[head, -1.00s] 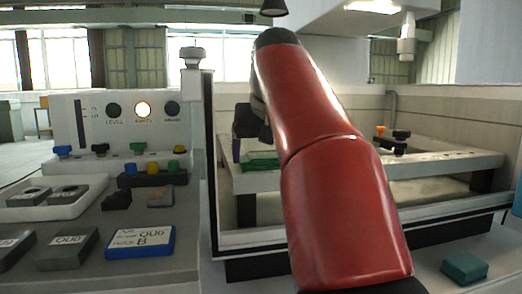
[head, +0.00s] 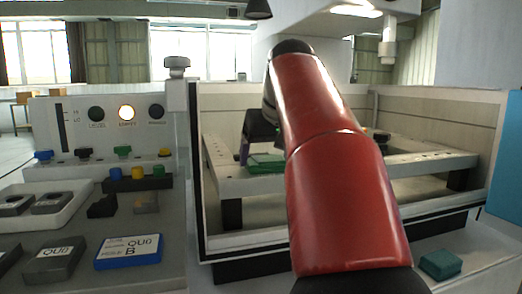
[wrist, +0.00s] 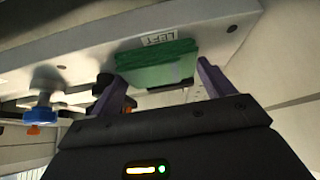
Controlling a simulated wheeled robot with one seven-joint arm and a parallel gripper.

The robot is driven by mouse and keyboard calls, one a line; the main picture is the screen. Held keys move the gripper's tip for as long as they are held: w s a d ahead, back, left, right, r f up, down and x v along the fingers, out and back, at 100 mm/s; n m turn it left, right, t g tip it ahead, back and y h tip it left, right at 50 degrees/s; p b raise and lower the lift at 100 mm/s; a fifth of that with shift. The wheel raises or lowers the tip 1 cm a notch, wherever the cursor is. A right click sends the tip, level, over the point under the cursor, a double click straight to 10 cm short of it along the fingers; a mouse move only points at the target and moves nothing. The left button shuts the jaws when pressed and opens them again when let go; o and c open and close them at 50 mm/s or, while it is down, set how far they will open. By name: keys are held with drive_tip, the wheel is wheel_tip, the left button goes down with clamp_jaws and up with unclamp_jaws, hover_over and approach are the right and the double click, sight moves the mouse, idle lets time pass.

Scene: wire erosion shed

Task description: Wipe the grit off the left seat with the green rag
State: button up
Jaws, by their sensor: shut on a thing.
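My gripper (wrist: 162,82) is shut on the green rag (wrist: 156,64), which sits between its purple fingers in the wrist view. The rag is against or just above the pale work frame (wrist: 225,30), beside the label LEFT (wrist: 160,38); I cannot tell whether it touches. The left seat itself and any grit are not visible, probably covered by the rag. In the head view the rag (head: 266,162) shows at the left part of the frame (head: 222,178), and my red arm hides what is behind it.
The frame stands inside a walled tank (head: 345,238). A teal block (head: 440,264) lies front right.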

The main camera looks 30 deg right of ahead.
sight(243, 170)
drive_tip(key=shift+s+d+f, duration=0.1)
drive_tip(key=shift+s+d, duration=0.05)
drive_tip(key=shift+d, duration=0.5)
drive_tip(key=shift+a+f, duration=0.2)
drive_tip(key=shift+a, duration=0.05)
drive_tip(key=shift+a+f+b, duration=0.2)
drive_tip(key=shift+a+b, duration=0.1)
drive_tip(key=shift+a, duration=0.05)
drive_tip(key=shift+c, duration=0.2)
drive_tip(key=shift+w+a, duration=0.3)
drive_tip(key=shift+a, duration=0.45)
drive_tip(key=shift+w+a, duration=0.25)
drive_tip(key=shift+a, duration=0.55)
drive_tip(key=shift+w+a, duration=0.3)
drive_tip(key=shift+a, duration=0.45)
drive_tip(key=shift+w+r, duration=0.1)
drive_tip(key=shift+r, duration=0.5)
drive_tip(key=shift+d+r+p, duration=0.1)
drive_tip(key=shift+r+p, duration=0.2)
drive_tip(key=shift+r, duration=2.4)
